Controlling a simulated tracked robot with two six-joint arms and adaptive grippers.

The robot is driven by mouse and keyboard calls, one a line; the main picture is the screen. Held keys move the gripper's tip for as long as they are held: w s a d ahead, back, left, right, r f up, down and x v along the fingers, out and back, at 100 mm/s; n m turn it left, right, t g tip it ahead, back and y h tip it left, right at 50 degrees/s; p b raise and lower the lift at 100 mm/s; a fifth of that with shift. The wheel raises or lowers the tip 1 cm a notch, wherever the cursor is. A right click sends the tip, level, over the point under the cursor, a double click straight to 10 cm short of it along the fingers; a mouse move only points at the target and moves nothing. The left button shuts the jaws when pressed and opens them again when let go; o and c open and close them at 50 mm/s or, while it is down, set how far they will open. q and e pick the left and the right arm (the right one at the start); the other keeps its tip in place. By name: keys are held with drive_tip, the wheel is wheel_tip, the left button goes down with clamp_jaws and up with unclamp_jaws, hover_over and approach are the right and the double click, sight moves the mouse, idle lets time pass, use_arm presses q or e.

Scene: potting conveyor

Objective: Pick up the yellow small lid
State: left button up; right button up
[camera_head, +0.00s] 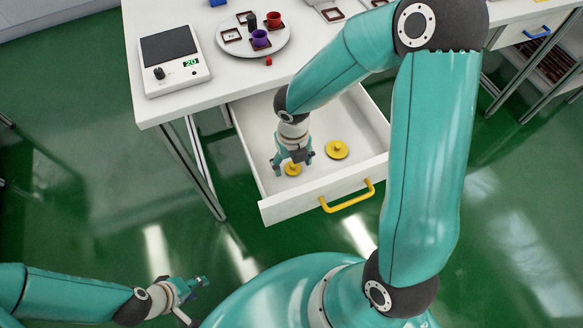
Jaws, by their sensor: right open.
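Two round yellow lids with knobs lie in the open white drawer (242,146). The small yellow lid (292,171) is on the left, and the larger yellow lid (337,149) is to its right. My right gripper (293,161) reaches down into the drawer right at the small lid, with its fingers apart on either side of it; they partly hide the lid. I cannot tell whether they touch it. My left gripper (199,300) is at the lower left, away from the table, with its fingers apart and nothing between them.
The drawer has a yellow handle (347,196) at its front. On the white table (215,92) above stand a scale (173,60) and a round turntable (228,45) with cups and square frames. Another drawer with a blue handle (537,33) is at the right.

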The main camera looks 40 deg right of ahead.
drive_tip(key=c, duration=0.8)
